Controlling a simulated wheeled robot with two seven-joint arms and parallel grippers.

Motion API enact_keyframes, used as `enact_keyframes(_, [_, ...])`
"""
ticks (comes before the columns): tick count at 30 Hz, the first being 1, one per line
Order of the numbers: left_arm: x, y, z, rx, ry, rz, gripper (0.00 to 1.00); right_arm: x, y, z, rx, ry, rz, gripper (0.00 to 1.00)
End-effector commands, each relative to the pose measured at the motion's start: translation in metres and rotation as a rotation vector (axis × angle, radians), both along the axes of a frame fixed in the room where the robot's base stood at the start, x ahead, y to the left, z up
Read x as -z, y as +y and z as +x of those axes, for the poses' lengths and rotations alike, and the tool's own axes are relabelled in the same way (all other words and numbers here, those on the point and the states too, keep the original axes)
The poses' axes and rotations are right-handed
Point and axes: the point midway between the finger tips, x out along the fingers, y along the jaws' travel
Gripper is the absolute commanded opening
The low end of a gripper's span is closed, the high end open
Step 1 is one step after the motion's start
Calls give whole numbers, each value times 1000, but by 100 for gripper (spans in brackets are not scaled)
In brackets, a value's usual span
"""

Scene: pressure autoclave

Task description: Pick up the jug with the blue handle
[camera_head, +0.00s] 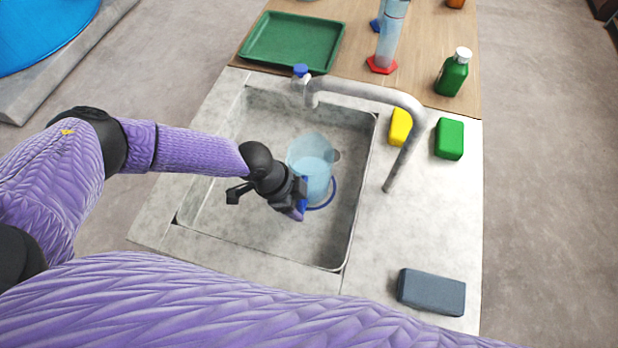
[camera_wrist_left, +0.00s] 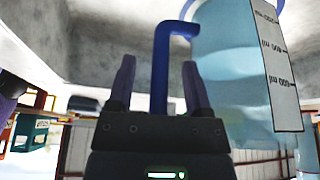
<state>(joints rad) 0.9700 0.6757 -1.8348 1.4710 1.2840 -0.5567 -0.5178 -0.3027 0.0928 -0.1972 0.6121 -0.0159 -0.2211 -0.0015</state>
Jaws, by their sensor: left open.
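The clear blue-tinted jug (camera_head: 311,160) stands in the sink, with its blue handle (camera_head: 331,193) on the side near my left gripper (camera_head: 301,197). The wrist view shows the jug body (camera_wrist_left: 228,62) with a white graduated scale at the right. The bent blue handle (camera_wrist_left: 160,62) shows between the two fingers of my left gripper (camera_wrist_left: 159,80). Those fingers are open, one on each side of the handle, with gaps visible. In the head view the gripper hides part of the handle and the jug's near side. My right gripper is out of view.
The sink (camera_head: 232,215) has raised walls, and a curved faucet (camera_head: 375,94) arches over its far right. A yellow block (camera_head: 400,127), a green block (camera_head: 449,139) and a grey block (camera_head: 431,291) lie on the counter. A green tray (camera_head: 291,42), green bottle (camera_head: 453,74) and cylinder (camera_head: 389,38) stand behind.

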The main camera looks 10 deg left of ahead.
Motion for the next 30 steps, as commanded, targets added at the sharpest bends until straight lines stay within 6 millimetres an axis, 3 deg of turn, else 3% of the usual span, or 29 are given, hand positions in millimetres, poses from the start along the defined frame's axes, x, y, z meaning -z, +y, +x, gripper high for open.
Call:
enact_keyframes(5, [-1, 0, 0, 0, 0, 0, 64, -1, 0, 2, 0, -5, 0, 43])
enact_keyframes(14, [-1, 0, 0, 0, 0, 0, 1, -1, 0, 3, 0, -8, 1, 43])
enact_keyframes(30, [-1, 0, 0, -1, -1, 0, 0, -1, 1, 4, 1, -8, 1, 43])
